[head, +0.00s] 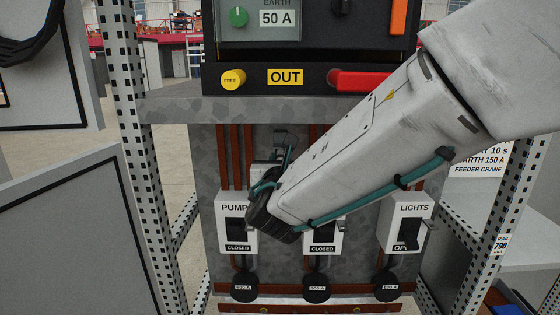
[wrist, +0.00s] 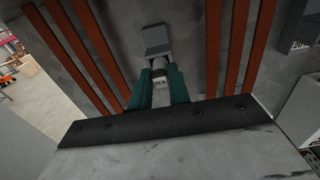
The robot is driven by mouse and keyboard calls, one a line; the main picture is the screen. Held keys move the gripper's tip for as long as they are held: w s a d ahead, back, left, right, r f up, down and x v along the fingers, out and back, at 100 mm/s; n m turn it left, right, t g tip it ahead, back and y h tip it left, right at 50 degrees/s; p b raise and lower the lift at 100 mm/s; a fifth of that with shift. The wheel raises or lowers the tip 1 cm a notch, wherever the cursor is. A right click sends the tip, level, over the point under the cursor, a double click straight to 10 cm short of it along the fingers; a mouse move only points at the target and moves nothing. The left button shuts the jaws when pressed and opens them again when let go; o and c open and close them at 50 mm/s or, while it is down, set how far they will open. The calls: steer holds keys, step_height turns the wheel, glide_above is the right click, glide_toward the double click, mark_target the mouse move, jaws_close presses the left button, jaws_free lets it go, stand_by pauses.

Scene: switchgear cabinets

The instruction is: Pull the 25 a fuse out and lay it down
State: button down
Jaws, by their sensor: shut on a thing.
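My gripper (wrist: 159,73) is shut on a small pale fuse (wrist: 159,83) whose label seems to read 25 A. The two teal fingers press it from both sides. A grey metal clip (wrist: 155,40) sits on the panel just beyond the fuse in the wrist view. I cannot tell whether the fuse still touches a clip. In the head view my arm comes from the upper right and its dark wrist end hides the fuse. A clip on the panel (head: 284,138) shows above the wrist.
Copper-coloured busbars (head: 235,160) run vertically beside the fuse place. Below are switch boxes marked PUMP (head: 236,210) and LIGHTS (head: 410,210), with a middle box partly hidden. A grey ledge (head: 175,108) and OUT panel (head: 285,77) stand above. Perforated posts (head: 140,130) flank the cabinet.

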steer(key=shift+s, duration=0.4)
steer(key=shift+s+a, duration=0.15)
steer(key=shift+s, duration=2.5)
steer(key=shift+s, duration=0.3)
steer(key=s, duration=1.1)
steer(key=shift+s+a, duration=0.15)
steer(key=shift+s, duration=0.25)
stand_by(0.3)
steer(key=shift+s, duration=0.1)
steer(key=s+r, duration=0.3)
steer(key=s, duration=0.6)
steer(key=shift+s+a, duration=0.2)
steer(key=shift+s, duration=0.2)
stand_by(0.8)
